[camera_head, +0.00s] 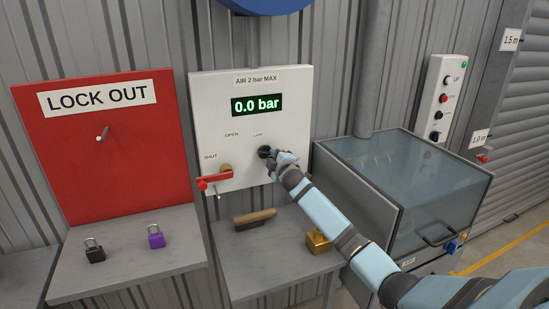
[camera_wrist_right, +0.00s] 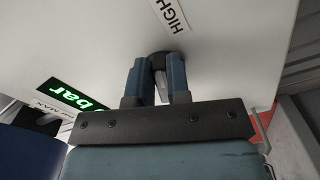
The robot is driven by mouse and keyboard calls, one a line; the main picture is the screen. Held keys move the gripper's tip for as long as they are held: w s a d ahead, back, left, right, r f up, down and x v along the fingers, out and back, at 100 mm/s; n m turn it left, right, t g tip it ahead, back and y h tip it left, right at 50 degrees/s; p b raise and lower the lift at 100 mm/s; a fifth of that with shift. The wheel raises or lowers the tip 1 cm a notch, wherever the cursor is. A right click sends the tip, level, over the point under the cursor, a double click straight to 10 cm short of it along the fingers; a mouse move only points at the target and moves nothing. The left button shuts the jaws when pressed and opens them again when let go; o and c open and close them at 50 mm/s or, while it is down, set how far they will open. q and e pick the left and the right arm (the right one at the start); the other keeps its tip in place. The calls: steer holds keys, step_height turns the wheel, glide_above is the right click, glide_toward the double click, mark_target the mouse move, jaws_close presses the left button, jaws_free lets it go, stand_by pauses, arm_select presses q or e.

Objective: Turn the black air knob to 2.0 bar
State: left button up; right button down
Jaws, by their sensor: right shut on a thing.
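The black air knob (camera_head: 265,152) is on the white panel (camera_head: 215,110) headed "AIR 2 bar MAX". My right gripper (camera_head: 271,157) is at the knob and hides part of it. In the right wrist view the two blue fingers (camera_wrist_right: 160,85) are shut on the black knob (camera_wrist_right: 158,56), near a "HIGH" label. The green display (camera_head: 257,105) reads 0.0 bar. A red valve handle (camera_head: 216,178) lies level at the panel's lower left, by the "SHUT" label. My left gripper is not in view.
A shelf below the panel holds a wooden-handled brush (camera_head: 256,217) and a brass padlock (camera_head: 317,240). A red lock-out board (camera_head: 105,150) stands left, with black (camera_head: 94,250) and purple (camera_head: 156,236) padlocks below. A clear-lidded tank (camera_head: 400,185) is close on the right.

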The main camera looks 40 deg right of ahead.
steer(key=shift+a+f+m, duration=0.1)
steer(key=shift+f+m, duration=0.1)
steer(key=shift+m, duration=0.8)
steer(key=c, duration=1.1)
jaws_free()
steer(key=b+v, duration=0.1)
steer(key=v, duration=1.2)
steer(key=shift+s, duration=0.4)
